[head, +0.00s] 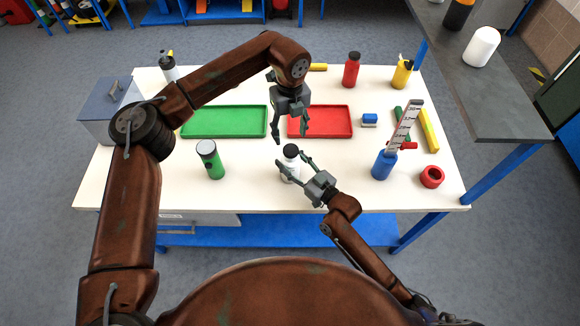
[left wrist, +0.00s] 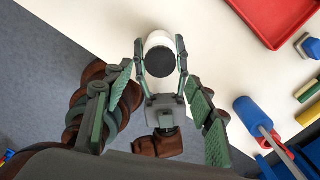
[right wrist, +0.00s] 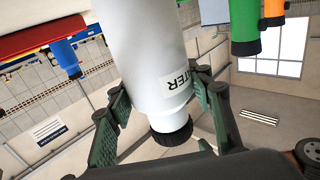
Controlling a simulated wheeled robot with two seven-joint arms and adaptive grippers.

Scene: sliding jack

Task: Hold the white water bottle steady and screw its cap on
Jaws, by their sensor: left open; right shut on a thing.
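The white water bottle (head: 290,170) stands upright near the table's front edge. Its black cap (head: 290,150) sits on the neck; how far it is screwed down cannot be told. My right gripper (head: 291,160) is shut on the bottle's body from the front, with a finger on each side. In the right wrist view the bottle (right wrist: 150,60) and cap (right wrist: 171,132) show between its fingers. My left gripper (head: 291,138) is open and empty, pointing down above the cap. In the left wrist view the cap (left wrist: 160,62) lies ahead of its spread fingers.
A green tray (head: 225,134) and a red tray (head: 335,134) lie behind. A green bottle (head: 209,160) stands left. A blue holder (head: 383,166) and a red ring (head: 432,177) stand right. The white table (head: 250,196) is bare around the bottle.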

